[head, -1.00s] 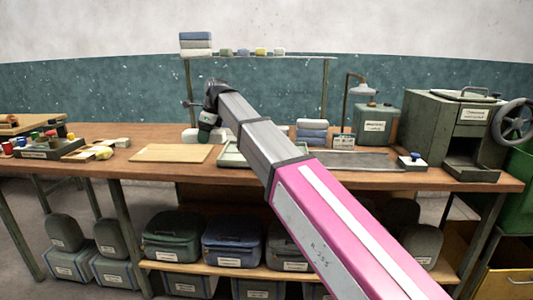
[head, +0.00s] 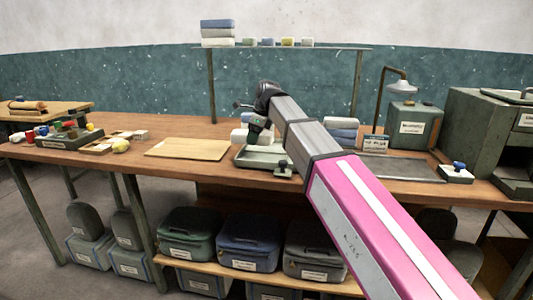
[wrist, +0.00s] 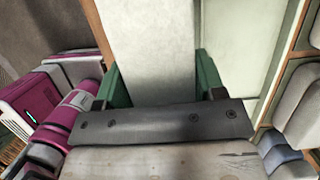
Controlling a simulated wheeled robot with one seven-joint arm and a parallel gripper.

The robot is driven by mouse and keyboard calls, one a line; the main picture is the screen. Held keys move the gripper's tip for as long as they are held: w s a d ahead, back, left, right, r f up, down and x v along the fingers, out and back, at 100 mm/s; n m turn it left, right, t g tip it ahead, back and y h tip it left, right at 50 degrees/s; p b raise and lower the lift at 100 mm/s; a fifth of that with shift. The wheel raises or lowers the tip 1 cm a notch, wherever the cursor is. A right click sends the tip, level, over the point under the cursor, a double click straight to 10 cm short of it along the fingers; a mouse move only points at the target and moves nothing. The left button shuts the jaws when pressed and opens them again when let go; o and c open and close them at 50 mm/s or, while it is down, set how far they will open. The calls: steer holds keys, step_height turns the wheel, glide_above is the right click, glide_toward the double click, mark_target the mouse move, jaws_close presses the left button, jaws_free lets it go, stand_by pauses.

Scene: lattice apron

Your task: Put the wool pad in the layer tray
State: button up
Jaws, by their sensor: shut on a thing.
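My gripper (head: 258,130) is at the end of my arm, above the left part of the shallow layer tray (head: 243,160) on the workbench. In the wrist view, my gripper's green fingers (wrist: 158,72) are shut on a pale, off-white block, the wool pad (wrist: 150,40). It fills the space between the fingers and runs on toward the top of the picture. The pale tray floor (wrist: 232,50) shows to the right there. In the head view my gripper and arm hide part of the tray, and I cannot clearly tell the held pad from the pale pads behind.
Folded blue-grey pads (head: 341,130) stand behind my arm. A small dark-knobbed piece (head: 283,168) stands at the tray's front. A wooden board (head: 188,149) lies left, and a dark metal plate (head: 400,167) right. A lamp (head: 403,87) and a shelf (head: 340,48) rise behind.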

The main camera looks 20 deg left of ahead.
mark_target(263, 159)
steer(key=d+f, duration=0.1)
steer(key=d, duration=0.1)
steer(key=d+f, duration=0.1)
steer(key=d, duration=0.1)
steer(key=shift+w+f, duration=0.15)
steer(key=shift+w, duration=0.05)
steer(key=shift+f, duration=2)
steer(key=shift+f, duration=0.1)
steer(key=o, duration=0.7)
steer(key=v, duration=1.2)
